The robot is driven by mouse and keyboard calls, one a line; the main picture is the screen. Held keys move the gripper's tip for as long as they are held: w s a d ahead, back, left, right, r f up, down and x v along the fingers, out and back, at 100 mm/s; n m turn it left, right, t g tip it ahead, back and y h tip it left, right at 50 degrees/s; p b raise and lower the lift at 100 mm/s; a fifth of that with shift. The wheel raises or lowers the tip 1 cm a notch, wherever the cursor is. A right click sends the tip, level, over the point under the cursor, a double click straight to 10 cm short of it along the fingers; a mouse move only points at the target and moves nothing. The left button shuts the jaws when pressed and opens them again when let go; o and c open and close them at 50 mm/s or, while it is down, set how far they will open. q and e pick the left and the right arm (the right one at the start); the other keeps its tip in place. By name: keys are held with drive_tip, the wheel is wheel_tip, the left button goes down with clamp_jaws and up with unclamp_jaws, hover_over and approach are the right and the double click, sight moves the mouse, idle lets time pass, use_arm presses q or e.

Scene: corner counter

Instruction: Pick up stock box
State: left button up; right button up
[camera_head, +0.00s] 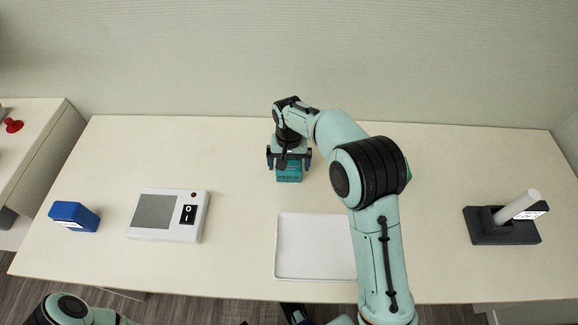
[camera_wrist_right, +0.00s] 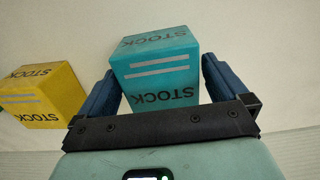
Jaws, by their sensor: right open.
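A teal stock box (camera_head: 289,174) with dark "STOCK" lettering stands on the counter, near the middle toward the back. My right gripper (camera_head: 289,156) is open above it, with one finger on each side. In the right wrist view the teal box (camera_wrist_right: 157,66) sits between the two blue fingers of the right gripper (camera_wrist_right: 162,82). I cannot tell whether either finger touches it. A yellow box (camera_wrist_right: 42,92) also marked "STOCK" stands to the left in the wrist view; it is not visible in the head view. My left gripper is not discernible.
A white tray (camera_head: 315,247) lies at the front middle, partly covered by my right arm. A grey-screened device (camera_head: 168,215) and a blue box (camera_head: 74,216) are at left. A black stand with a white cylinder (camera_head: 502,223) is at right. A green edge (camera_head: 409,174) shows behind my arm.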

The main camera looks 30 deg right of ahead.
drive_tip(key=c, duration=1)
drive_tip(key=shift+r, duration=0.15)
